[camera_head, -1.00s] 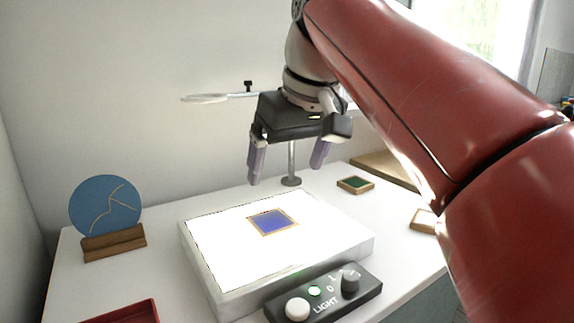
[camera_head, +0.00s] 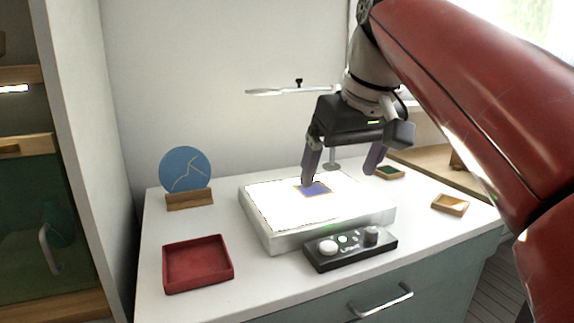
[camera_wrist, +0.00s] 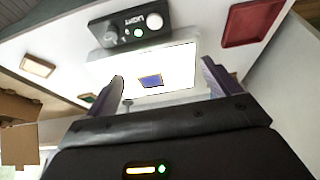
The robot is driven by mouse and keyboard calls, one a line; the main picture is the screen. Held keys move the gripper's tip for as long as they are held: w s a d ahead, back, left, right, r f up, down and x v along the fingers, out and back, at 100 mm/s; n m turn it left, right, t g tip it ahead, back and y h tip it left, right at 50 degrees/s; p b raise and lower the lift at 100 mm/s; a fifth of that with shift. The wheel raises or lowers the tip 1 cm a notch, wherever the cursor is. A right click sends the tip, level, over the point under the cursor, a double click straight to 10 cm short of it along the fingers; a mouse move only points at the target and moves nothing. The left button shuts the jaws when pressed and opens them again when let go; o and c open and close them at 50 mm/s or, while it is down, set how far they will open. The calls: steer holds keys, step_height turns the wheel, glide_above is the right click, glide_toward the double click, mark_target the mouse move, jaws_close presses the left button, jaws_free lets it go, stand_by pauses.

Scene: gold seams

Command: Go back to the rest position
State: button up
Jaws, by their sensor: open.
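My gripper (camera_head: 342,172) is open and empty, with its two purple fingers spread above the light box. In the head view it hangs over the back part of the light box (camera_head: 275,238), and its left fingertip overlaps the blue tile. The light box is lit white. The blue tile (camera_head: 318,190) with a gold edge lies on the lit panel. In the wrist view the tile (camera_wrist: 151,81) shows between the fingers (camera_wrist: 161,83), clear of both.
A control box (camera_head: 350,249) with a green light sits before the light box. A red tray (camera_head: 198,264) is at front left. A blue disc (camera_head: 186,169) stands in a wooden holder. Wooden frames (camera_head: 450,204) lie at right.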

steer(key=s+d+f+m, duration=0.1)
steer(key=s+f, duration=0.3)
steer(key=f, duration=0.5)
steer(key=s+d+f+m+t+h, duration=0.1)
steer(key=s+d+f, duration=0.3)
steer(key=f, duration=0.5)
steer(key=s+d+f+m, duration=0.2)
steer(key=s+f, duration=0.4)
steer(key=f, duration=0.3)
steer(key=shift+s+d+f+m+t+h, duration=0.15)
steer(key=shift+f+m+t+h, duration=0.15)
steer(key=shift+f+h, duration=0.1)
